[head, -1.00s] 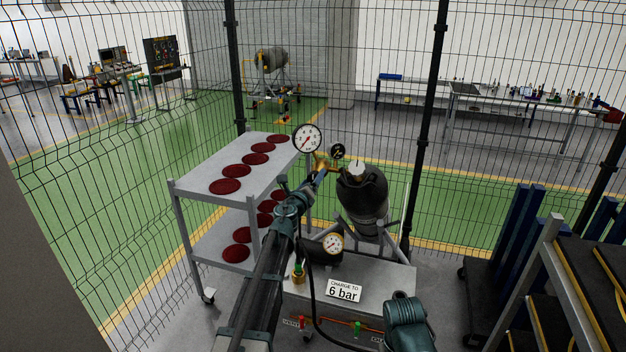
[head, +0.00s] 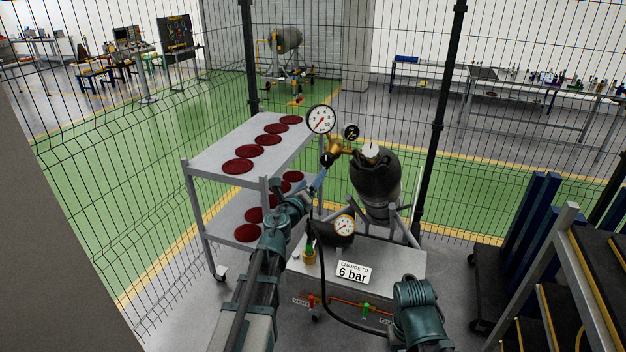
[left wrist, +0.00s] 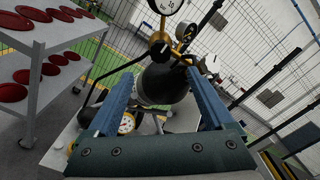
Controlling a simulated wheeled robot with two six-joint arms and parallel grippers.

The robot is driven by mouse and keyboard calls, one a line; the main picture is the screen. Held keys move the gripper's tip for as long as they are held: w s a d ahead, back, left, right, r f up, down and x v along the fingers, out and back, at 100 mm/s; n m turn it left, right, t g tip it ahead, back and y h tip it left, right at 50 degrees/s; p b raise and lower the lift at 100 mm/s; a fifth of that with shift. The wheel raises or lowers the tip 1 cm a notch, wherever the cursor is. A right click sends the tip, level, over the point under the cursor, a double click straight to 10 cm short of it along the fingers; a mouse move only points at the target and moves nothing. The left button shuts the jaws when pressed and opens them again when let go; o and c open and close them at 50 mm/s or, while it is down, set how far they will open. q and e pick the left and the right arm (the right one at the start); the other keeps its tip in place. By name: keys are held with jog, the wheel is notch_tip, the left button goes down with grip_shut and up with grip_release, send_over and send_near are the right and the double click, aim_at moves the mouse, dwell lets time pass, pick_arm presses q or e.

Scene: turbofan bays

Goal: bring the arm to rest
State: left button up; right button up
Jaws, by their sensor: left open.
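My left gripper (head: 320,180) reaches in from the lower left in the head view. It is open, with its tips just below the brass valve (head: 340,147) and its black knob (head: 326,160). The left wrist view shows its two blue fingers spread apart (left wrist: 163,78) with nothing held between them. The dark gas cylinder (head: 376,187) stands behind the fingers, apart from them as far as I can tell. A large white dial gauge (head: 320,119) and a small black gauge (head: 351,132) sit on the valve. My right gripper is out of view; only a teal arm part shows.
A grey shelf cart (head: 205,160) with dark red discs stands left. A charging bench (head: 400,264) carries a "6 bar" sign (head: 353,272), another gauge (head: 344,225) and a black hose (head: 330,318). Wire fencing (head: 90,200) closes the back. A rack (head: 556,265) stands right.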

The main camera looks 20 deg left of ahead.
pick_arm(q)
jog(key=s+d+f+n+g+y+b, duration=0.25)
jog(key=s+f+n+g, duration=0.2)
jog(key=f+n, duration=0.45)
jog(key=s+d+f+n+g+y+b, duration=0.1)
jog(key=s+d+f+n+g+y, duration=0.25)
jog(key=s+f+n, duration=0.55)
jog(key=s+d+f+n+g+h+b, duration=0.1)
jog(key=s+d+f+n+g+h, duration=0.1)
jog(key=s+d, duration=0.5)
jog(key=s+d+f+n+g+h+b, duration=0.1)
jog(key=s+d+f+n+g+h, duration=0.1)
jog(key=s+d+f+n+g, duration=0.2)
jog(key=s+d+f+g, duration=0.3)
jog(key=s+d+g, duration=0.1)
jog(key=s, duration=0.3)
jog(key=shift+s+f+n, duration=0.2)
jog(key=shift+s+n, duration=0.1)
jog(key=shift+s, duration=0.1)
jog(key=shift+o, duration=0.3)
jog(key=shift+d, duration=0.1)
